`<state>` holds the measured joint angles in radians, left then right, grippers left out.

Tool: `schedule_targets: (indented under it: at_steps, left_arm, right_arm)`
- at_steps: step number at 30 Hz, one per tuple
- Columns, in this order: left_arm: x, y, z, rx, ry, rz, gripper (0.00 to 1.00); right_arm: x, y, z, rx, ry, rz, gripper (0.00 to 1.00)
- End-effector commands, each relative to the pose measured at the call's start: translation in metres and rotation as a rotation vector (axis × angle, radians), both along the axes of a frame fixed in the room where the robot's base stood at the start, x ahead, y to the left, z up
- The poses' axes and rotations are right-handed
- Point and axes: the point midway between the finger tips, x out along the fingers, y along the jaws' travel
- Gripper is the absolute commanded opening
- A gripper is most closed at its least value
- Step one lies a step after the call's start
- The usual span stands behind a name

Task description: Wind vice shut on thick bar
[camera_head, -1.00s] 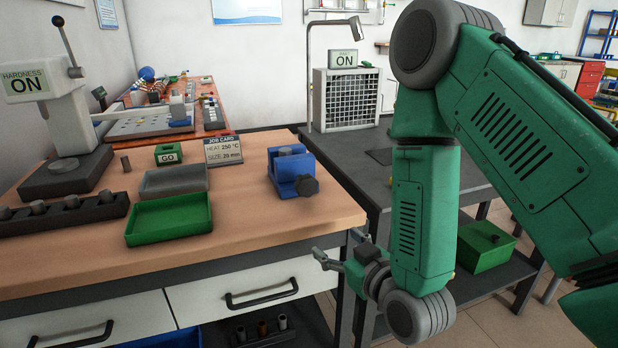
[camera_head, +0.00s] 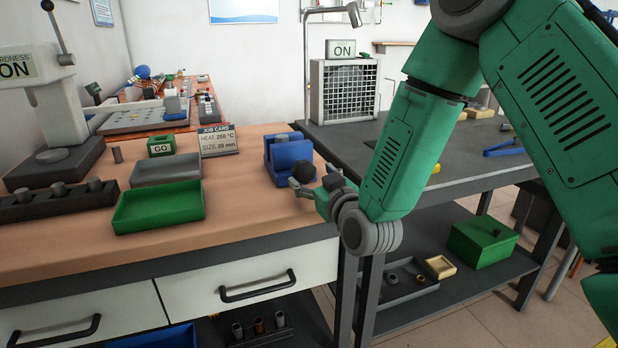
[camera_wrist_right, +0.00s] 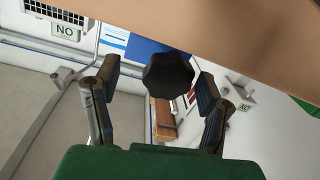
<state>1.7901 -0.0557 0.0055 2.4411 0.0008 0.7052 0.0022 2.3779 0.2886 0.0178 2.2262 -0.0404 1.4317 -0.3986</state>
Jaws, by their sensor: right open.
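The blue vice (camera_head: 290,152) stands near the right front corner of the wooden bench, with its dark knob (camera_head: 304,172) facing front right. A grey piece (camera_head: 281,137) shows at the top of the vice; I cannot tell how firmly the jaws meet it. My right gripper (camera_head: 311,182) is open, its fingers just in front of the knob. In the right wrist view the dark faceted knob (camera_wrist_right: 168,76) lies between the two spread fingers, with a gap on both sides. My left gripper is out of view.
A green tray (camera_head: 160,207), a grey tray (camera_head: 166,169), a job card (camera_head: 218,140) and a dark rack (camera_head: 60,202) with several cylinders lie left of the vice. The heater box (camera_head: 344,90) stands behind. The bench's front edge is just below my gripper.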

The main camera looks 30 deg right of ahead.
Motion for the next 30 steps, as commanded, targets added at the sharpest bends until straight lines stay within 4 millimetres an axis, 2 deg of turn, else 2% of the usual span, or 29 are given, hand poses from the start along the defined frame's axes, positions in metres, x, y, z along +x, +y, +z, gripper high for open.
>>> schedule_targets:
  at_steps: [3,6,16,20,21,30]
  left_arm:
    - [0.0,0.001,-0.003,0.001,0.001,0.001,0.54]
    - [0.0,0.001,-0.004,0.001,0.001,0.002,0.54]
    - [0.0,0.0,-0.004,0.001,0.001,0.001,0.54]
    - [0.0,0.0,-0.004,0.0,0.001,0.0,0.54]
    - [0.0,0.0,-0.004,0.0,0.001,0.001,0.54]
    - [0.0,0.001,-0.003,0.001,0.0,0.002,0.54]
  right_arm:
    - [0.015,0.001,0.0,-0.002,-0.002,0.002,0.65]
    - [0.022,-0.002,0.0,0.0,-0.001,0.002,0.65]
    - [0.025,-0.009,-0.003,0.006,-0.001,0.001,0.65]
    - [0.024,-0.007,-0.001,0.004,0.0,0.001,0.19]
    - [0.024,-0.007,-0.001,0.003,-0.001,-0.001,0.13]
    - [0.024,-0.007,0.001,0.003,-0.008,0.0,0.14]
